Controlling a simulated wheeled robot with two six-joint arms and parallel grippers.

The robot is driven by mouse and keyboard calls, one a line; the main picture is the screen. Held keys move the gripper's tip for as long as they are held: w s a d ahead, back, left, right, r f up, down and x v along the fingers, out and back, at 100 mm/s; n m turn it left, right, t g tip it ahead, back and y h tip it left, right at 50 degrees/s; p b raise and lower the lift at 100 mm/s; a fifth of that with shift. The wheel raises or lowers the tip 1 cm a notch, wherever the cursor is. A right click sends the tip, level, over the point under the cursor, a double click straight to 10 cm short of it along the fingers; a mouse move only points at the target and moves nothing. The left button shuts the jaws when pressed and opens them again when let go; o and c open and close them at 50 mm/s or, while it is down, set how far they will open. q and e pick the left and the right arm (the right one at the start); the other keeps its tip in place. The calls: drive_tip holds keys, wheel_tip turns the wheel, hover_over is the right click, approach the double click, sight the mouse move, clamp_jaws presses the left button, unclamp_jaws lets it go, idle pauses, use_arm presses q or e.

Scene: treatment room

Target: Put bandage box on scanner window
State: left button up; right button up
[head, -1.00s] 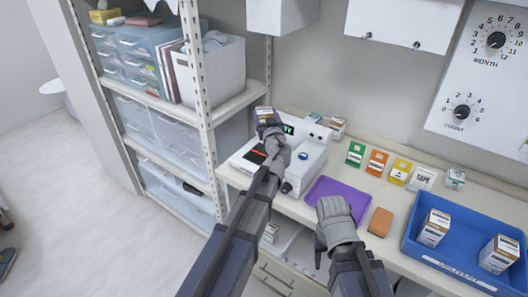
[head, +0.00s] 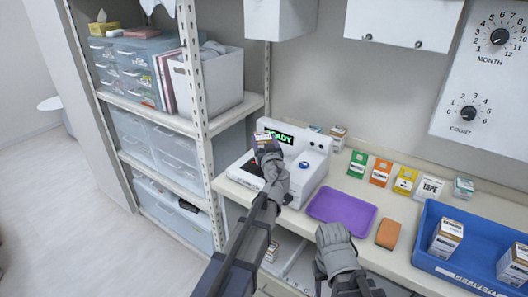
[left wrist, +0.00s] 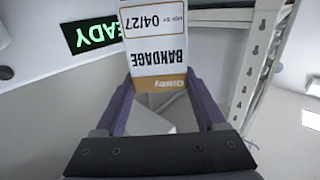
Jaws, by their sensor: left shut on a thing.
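The bandage box (head: 263,139), white with an orange-brown band, is in my left gripper (head: 266,150). In the left wrist view the box (left wrist: 157,45) sits between the two fingers, its BANDAGE label facing the camera and upside down. The white scanner (head: 312,172) stands on the counter with a green READY display (head: 279,137). Its dark window (head: 250,167) is partly hidden by my left gripper, which is over it. I cannot tell how high the box is above the window. My right gripper (head: 335,240) is over the counter's front edge, empty; its fingers are not clear.
A purple tray (head: 342,211) and an orange-brown block (head: 388,234) lie right of the scanner. A blue bin (head: 470,262) with boxes is at the right. Shelving (head: 190,124) stands close on the left.

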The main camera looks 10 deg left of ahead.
use_arm(q)
drive_tip(key=shift+f+b, duration=1)
drive_tip(key=shift+f, duration=0.4)
drive_tip(key=shift+f, duration=0.15)
drive_tip(key=o, duration=1.4)
drive_tip(key=shift+r, duration=0.3)
drive_tip(key=v, duration=1.2)
drive_tip(key=shift+f, duration=0.1)
